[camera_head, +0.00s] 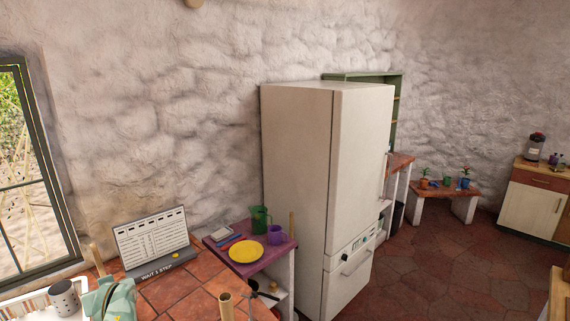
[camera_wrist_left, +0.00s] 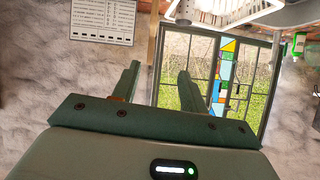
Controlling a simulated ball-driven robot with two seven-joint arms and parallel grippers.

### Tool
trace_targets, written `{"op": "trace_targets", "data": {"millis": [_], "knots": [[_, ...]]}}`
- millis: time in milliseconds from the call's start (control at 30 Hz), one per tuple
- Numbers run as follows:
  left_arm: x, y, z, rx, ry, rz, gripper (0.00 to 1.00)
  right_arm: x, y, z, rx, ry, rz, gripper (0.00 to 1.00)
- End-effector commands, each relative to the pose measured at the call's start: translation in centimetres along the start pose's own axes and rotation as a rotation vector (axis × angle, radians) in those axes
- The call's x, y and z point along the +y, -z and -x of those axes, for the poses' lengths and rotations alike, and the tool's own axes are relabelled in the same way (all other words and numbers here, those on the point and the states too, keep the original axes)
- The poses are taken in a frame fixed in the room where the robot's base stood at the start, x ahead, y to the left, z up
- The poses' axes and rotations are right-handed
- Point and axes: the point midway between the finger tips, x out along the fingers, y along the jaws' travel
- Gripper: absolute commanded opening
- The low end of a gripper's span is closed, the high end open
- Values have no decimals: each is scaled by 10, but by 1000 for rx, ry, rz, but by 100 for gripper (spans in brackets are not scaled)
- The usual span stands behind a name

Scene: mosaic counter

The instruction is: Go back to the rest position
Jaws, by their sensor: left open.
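My left gripper (camera_wrist_left: 158,82) shows in the left wrist view with its two dark green fingers spread wide. Nothing is between the fingers. Behind them are a pale rough wall and a glazed window or door (camera_wrist_left: 205,65), apart from the fingers. My right gripper is in neither view.
In the head view, a tiled counter (camera_head: 168,290) holds a sign board (camera_head: 152,240). Beside it, a purple-topped shelf (camera_head: 275,256) carries a yellow plate (camera_head: 246,252), a green jug (camera_head: 260,219) and a purple mug (camera_head: 276,235). A tall fridge (camera_head: 297,170) stands right of these. Open floor (camera_head: 420,270) lies further right.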

Motion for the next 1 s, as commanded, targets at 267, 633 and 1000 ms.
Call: {"op": "trace_targets", "data": {"millis": [267,633,1000], "knots": [[-37,-13,15,16,51,-167,44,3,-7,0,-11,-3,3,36],[-67,-65,97,24,13,-650,44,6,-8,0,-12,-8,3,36],[-65,-163,229,-47,-272,-1149,44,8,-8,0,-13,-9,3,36]]}}
